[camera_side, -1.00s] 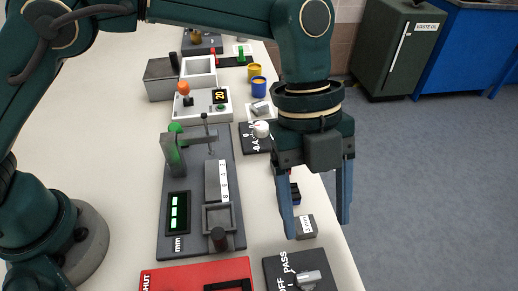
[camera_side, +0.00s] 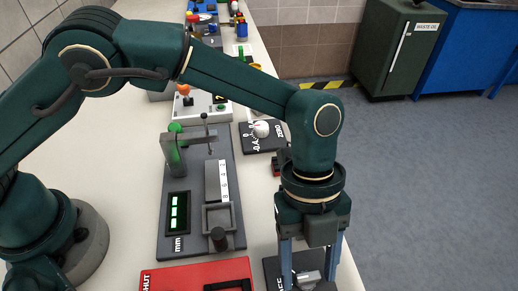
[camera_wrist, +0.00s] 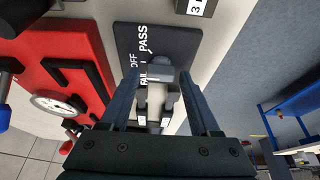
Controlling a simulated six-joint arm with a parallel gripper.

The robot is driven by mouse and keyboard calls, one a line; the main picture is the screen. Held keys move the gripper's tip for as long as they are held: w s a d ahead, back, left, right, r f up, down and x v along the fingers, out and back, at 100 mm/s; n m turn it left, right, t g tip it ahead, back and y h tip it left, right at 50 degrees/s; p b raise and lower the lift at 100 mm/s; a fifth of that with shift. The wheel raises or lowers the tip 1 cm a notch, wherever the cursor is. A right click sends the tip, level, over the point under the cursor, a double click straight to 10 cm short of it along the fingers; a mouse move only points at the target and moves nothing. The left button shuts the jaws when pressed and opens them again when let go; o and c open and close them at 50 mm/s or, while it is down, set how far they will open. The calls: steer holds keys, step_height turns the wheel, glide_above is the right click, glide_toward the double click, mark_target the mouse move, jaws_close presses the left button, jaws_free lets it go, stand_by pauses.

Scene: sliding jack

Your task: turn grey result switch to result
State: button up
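The result switch is a grey knob (camera_wrist: 156,74) on a dark plate (camera_wrist: 160,42) lettered PASS, OFF and FAIL. In the side view the knob (camera_side: 308,279) sits at the bottom edge, partly hidden by my gripper. My gripper (camera_wrist: 161,76) is open, with its two blue fingers on either side of the knob in the wrist view. In the side view my gripper (camera_side: 308,272) is low over the plate. I cannot tell whether the fingers touch the knob, and the label its pointer faces is unclear.
A red panel (camera_side: 195,275) with a gauge (camera_wrist: 58,106) lies left of the switch plate. A grey measuring fixture (camera_side: 170,240) with a green display stands behind it. A black plate with a white knob (camera_side: 261,130) lies farther back. The table edge is close on the right.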

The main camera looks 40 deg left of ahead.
jaws_close()
steer(key=shift+n, duration=0.3)
steer(key=n, duration=0.2)
steer(key=n+t+h, duration=0.1)
steer(key=n, duration=0.1)
steer(key=shift+s+a+t, duration=0.1)
steer(key=shift+s+t, duration=0.1)
steer(key=shift+t, duration=0.1)
steer(key=n+t, duration=0.1)
steer(key=n, duration=0.4)
steer(key=shift+t, duration=0.4)
steer(key=shift+n, duration=0.3)
steer(key=shift+o, duration=1.8)
jaws_free()
